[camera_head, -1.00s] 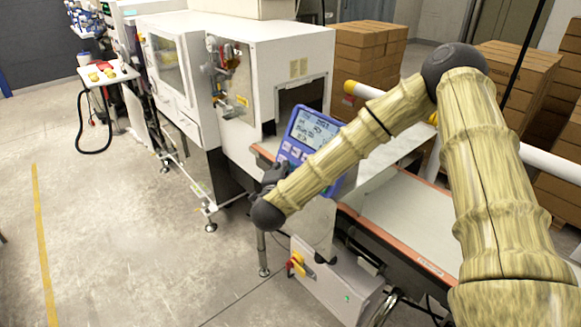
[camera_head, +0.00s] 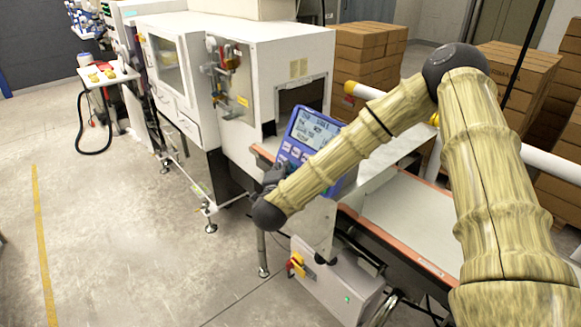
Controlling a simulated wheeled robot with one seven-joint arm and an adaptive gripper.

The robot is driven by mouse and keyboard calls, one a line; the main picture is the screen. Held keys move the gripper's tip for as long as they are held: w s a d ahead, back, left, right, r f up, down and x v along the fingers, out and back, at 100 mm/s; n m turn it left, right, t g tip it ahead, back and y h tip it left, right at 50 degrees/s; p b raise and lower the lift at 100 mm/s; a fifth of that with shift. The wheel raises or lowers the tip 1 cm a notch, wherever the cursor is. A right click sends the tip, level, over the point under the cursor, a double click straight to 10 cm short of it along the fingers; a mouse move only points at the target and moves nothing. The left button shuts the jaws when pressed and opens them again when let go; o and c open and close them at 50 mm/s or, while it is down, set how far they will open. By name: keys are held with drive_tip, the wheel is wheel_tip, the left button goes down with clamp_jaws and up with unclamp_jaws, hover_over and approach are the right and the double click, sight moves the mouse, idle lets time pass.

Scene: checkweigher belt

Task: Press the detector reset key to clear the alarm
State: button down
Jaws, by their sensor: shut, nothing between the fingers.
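The blue control panel (camera_head: 307,133) with a lit screen and a row of pale keys stands tilted at the front of the checkweigher. The screen text is too small to read surely. My gripper (camera_head: 274,174) is a small dark shape at the lower left edge of the panel, close to its keys. It is shut and empty, partly hidden by my arm's end. I cannot tell whether its tips touch a key. My forearm covers the panel's lower right part, so I cannot make out which key is the reset key.
The white machine housing (camera_head: 285,62) stands behind the panel. The belt (camera_head: 405,212) runs toward the lower right under my arm. A grey box with a red and yellow switch (camera_head: 297,264) sits below. Stacked cartons (camera_head: 366,52) stand behind. The floor at left is clear.

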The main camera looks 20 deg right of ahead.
drive_tip(key=shift+s+a+r, duration=0.25)
drive_tip(key=shift+a+r, duration=0.05)
drive_tip(key=shift+a, duration=0.3)
drive_tip(key=shift+a, duration=0.1)
drive_tip(key=shift+s+a+r, duration=0.25)
drive_tip(key=shift+a+r, duration=0.15)
drive_tip(key=shift+a, duration=0.3)
drive_tip(key=shift+s+a+r, duration=0.25)
drive_tip(key=shift+a+r, duration=0.1)
drive_tip(key=shift+a, duration=0.3)
drive_tip(key=shift+s+a+r, duration=0.25)
drive_tip(key=shift+a+r, duration=0.15)
drive_tip(key=shift+a, duration=0.3)
drive_tip(key=a+r, duration=0.1)
drive_tip(key=s+a, duration=0.1)
drive_tip(key=a, duration=0.1)
drive_tip(key=a+r, duration=0.1)
drive_tip(key=a, duration=0.1)
drive_tip(key=shift+s+r, duration=0.35)
drive_tip(key=shift+s, duration=0.05)
